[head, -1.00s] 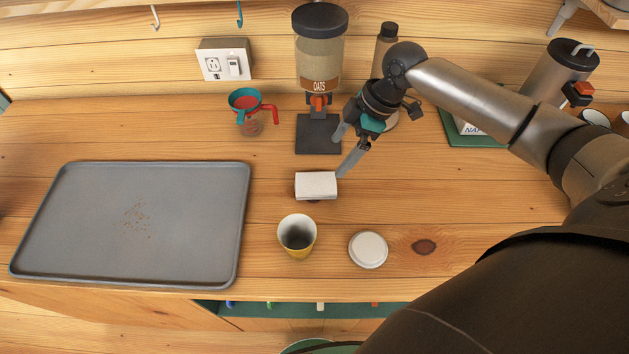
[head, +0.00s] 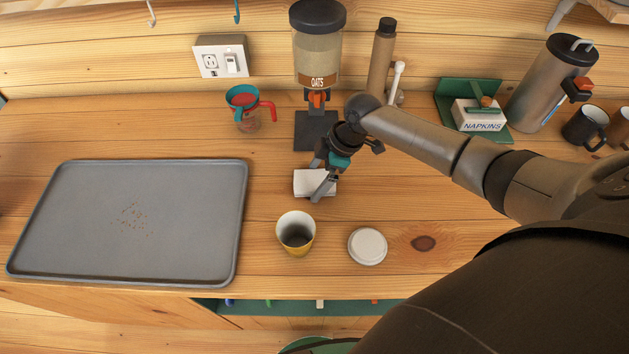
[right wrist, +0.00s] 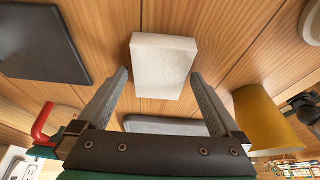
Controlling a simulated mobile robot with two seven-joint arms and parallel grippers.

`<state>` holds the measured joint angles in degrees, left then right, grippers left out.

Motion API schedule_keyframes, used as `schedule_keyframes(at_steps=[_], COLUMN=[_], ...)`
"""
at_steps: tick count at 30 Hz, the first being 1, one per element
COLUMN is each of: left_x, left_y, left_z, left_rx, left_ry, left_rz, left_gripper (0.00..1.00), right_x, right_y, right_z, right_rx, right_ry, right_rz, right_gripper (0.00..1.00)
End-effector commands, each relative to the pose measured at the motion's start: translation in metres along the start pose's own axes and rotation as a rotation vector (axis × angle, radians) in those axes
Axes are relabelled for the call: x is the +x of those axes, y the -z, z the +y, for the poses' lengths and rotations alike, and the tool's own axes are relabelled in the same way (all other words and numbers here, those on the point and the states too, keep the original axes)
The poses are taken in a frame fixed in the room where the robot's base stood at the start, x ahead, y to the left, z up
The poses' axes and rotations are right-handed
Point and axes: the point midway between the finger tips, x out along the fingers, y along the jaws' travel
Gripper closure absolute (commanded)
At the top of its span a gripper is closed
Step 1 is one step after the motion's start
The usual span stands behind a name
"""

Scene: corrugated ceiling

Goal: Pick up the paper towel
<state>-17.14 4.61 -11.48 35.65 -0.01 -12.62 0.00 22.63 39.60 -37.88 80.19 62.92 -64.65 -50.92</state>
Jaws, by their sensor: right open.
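The paper towel (head: 304,184) is a small white folded block lying flat on the wooden counter, in front of the oats dispenser. My right gripper (head: 316,181) is just above it, with one finger covering part of its right side in the head view. In the right wrist view the towel (right wrist: 163,67) lies ahead, between the lines of the two spread fingers of the right gripper (right wrist: 160,76). The fingers are open and empty. I cannot tell whether they touch the towel. My left gripper is not in view.
A yellow cup (head: 296,234) stands close in front of the towel, with a white lid (head: 367,246) to its right. The oats dispenser (head: 317,55) is behind. A grey tray (head: 190,220) and measuring cups (head: 246,106) are left. A napkin box (head: 478,116) is back right.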

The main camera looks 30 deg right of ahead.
Motion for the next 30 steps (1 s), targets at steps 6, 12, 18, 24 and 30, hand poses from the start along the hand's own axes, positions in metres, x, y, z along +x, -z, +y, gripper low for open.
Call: schedule_keyframes(at_steps=[6, 12, 18, 24, 30], left_x=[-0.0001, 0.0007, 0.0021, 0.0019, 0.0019], left_y=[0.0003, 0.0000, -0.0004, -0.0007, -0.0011], left_z=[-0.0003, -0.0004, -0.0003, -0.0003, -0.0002], left_rx=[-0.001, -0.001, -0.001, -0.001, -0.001], left_ry=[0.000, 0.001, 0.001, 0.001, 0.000], left_rz=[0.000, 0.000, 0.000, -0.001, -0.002], left_gripper=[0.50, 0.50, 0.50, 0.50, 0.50], right_x=[-0.0003, 0.0010, 0.0038, 0.0037, 0.0036], right_y=[0.0002, -0.0004, -0.0016, -0.0015, -0.0015], right_z=[0.0001, 0.0000, 0.0000, -0.0001, -0.0002], right_rx=[0.000, 0.000, 0.001, 0.001, 0.001], right_ry=[0.000, 0.000, 0.000, 0.000, 0.001], right_rz=[0.000, 0.000, 0.000, 0.000, 0.000], right_gripper=[0.00, 0.00, 0.00, 0.19, 0.42])
